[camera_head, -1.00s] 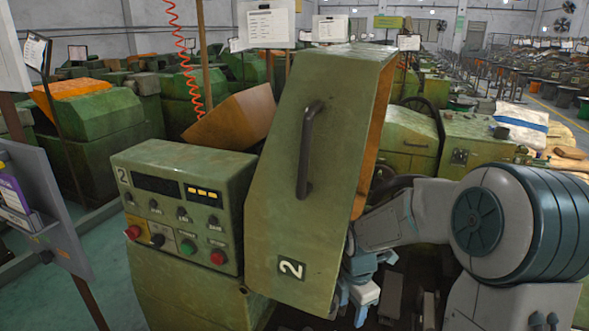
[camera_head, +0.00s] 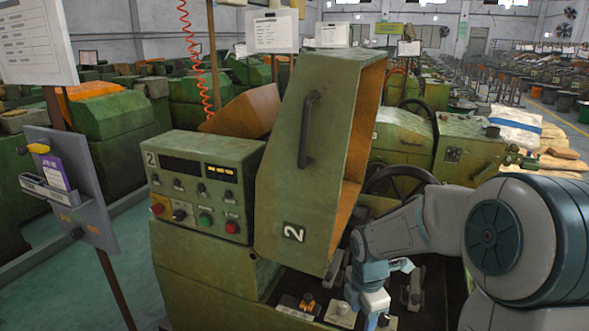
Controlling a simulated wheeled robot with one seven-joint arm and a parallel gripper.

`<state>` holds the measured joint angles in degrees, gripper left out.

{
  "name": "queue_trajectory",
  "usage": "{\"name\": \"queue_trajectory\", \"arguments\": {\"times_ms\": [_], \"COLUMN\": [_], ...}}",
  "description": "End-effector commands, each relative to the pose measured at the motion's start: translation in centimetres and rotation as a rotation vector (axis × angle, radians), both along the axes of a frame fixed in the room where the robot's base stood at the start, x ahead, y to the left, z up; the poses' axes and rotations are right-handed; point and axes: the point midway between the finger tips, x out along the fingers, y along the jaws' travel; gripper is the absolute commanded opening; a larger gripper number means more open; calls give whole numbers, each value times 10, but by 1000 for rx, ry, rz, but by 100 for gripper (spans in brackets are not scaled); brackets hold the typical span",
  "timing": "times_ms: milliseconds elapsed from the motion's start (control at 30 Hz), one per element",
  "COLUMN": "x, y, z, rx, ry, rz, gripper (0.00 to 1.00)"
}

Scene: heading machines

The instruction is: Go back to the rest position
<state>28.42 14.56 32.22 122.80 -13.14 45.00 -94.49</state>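My arm reaches in from the right edge, bent over the open front of green machine 2. My gripper (camera_head: 370,302), pale blue and grey, points down at the arm's end, beside the lower right edge of the green cover (camera_head: 310,170) marked 2. The cover stands raised, with a dark handle (camera_head: 308,129) on its side and an orange inside. I see nothing in the gripper, but its fingertips are too small and partly hidden to tell whether they are open or shut.
The control box (camera_head: 203,185) of machine 2 stands left of the cover. A grey panel with a purple card (camera_head: 55,172) stands at the left. A dark handwheel (camera_head: 400,183) is behind my arm. Green floor (camera_head: 45,275) shows at lower left.

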Motion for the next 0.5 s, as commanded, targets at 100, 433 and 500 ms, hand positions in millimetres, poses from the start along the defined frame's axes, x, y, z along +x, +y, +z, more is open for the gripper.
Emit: {"name": "queue_trajectory", "arguments": {"times_ms": [100,433,500], "x": [-8,-39,-50], "y": [4,1,0], "z": [8,40,50], "rx": [-20,-57,-60], "ry": [-10,-76,-103], "rz": [-76,-446,-571], "gripper": [50,50,50]}}
